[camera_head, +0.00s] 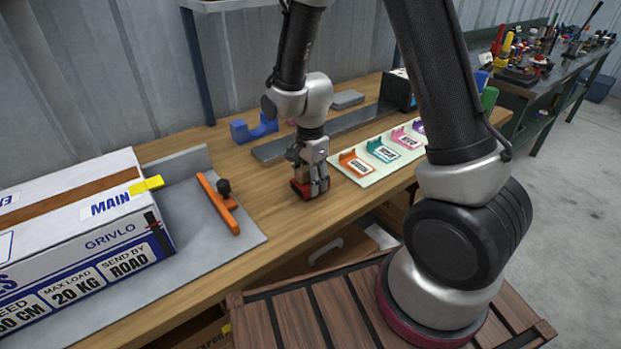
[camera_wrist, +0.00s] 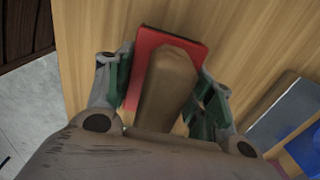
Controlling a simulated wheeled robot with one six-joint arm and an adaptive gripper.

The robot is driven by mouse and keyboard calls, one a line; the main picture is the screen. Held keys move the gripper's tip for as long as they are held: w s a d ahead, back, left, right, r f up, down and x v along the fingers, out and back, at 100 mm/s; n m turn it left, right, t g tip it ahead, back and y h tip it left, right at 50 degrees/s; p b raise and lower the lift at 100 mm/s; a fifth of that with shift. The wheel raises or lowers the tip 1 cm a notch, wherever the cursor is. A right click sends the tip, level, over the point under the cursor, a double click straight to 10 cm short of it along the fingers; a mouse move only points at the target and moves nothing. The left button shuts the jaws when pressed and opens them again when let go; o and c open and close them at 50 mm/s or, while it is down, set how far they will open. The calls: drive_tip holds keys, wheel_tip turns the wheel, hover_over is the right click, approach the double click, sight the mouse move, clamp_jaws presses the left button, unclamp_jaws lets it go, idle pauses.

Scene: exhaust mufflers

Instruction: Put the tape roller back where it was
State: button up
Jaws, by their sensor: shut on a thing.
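My gripper (camera_head: 312,180) points down near the front edge of the wooden bench. Its fingers are shut on a tool with a red base (camera_head: 302,190) and a brown handle. In the wrist view the brown handle (camera_wrist: 168,82) lies between the two green-padded fingers, above the flat red base (camera_wrist: 172,38). The base is at or just above the bench top; I cannot tell whether it touches. I cannot tell whether this tool is the tape roller. An orange bar with a black knob (camera_head: 218,203) lies on the grey plate at left.
A large white carton (camera_head: 85,235) stands at left on the grey plate (camera_head: 250,236). A blue dispenser-shaped thing (camera_head: 254,128) and a long grey slab (camera_head: 330,133) are behind my gripper. A pale board with labelled coloured holders (camera_head: 383,155) lies to the right. Bare bench lies left of my gripper.

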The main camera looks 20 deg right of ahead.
drive_tip(key=o, duration=1.3)
drive_tip(key=shift+c, duration=0.2)
wheel_tip(320, 180, up, 12)
drive_tip(key=shift+f, duration=0.15)
drive_tip(key=shift+d+r, duration=0.2)
drive_tip(key=shift+r, duration=0.45)
drive_tip(key=s+d+r+n+t, duration=0.2)
drive_tip(key=s+d+r+n, duration=0.5)
drive_tip(key=s, duration=0.2)
drive_tip(key=s+d+r+n+t, duration=0.2)
drive_tip(key=s+d+r+n, duration=0.5)
drive_tip(key=s, duration=0.3)
drive_tip(key=shift+d+r, duration=0.25)
drive_tip(key=shift+r, duration=0.2)
